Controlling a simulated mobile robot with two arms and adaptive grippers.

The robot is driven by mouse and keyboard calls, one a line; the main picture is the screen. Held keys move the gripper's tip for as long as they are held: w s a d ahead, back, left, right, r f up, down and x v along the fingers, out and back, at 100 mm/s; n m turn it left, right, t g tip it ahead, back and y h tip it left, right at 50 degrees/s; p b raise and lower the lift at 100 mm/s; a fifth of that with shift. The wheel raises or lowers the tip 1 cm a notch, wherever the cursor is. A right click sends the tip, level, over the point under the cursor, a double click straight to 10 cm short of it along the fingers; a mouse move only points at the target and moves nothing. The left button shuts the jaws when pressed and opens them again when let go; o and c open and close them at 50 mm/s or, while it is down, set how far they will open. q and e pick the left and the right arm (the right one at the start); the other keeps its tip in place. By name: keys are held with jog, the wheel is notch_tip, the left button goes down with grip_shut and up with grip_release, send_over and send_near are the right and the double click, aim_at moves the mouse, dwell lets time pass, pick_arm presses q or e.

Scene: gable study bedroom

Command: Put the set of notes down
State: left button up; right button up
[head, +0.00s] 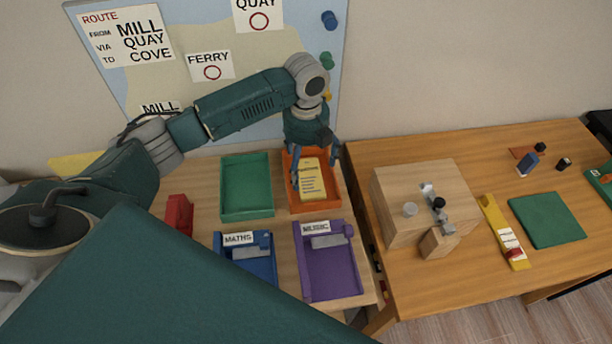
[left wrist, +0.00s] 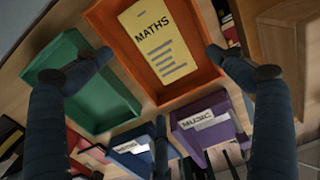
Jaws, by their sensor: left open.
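The set of notes (head: 312,181) is a yellow sheet or booklet with a dark title and several printed lines. In the left wrist view the notes (left wrist: 160,45) read "MATHS" and lie inside the orange tray (left wrist: 205,79). The orange tray also shows in the head view (head: 316,208). My left gripper (head: 314,172) is over the orange tray, pointing down. Its fingers (left wrist: 152,62) are spread apart on either side of the notes, with nothing held between them. My right gripper is in neither view.
A green tray (head: 247,187) stands left of the orange one. In front are a blue holder labelled MATHS (head: 247,270) and a purple one labelled MUSIC (head: 328,270). A red item (head: 179,217) is at left. A wooden block (head: 424,190) stands on the right-hand table.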

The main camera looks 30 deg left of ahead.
pick_arm(q)
notch_tip(320, 180, up, 5)
jog(key=shift+r, duration=0.15)
dwell(0.6)
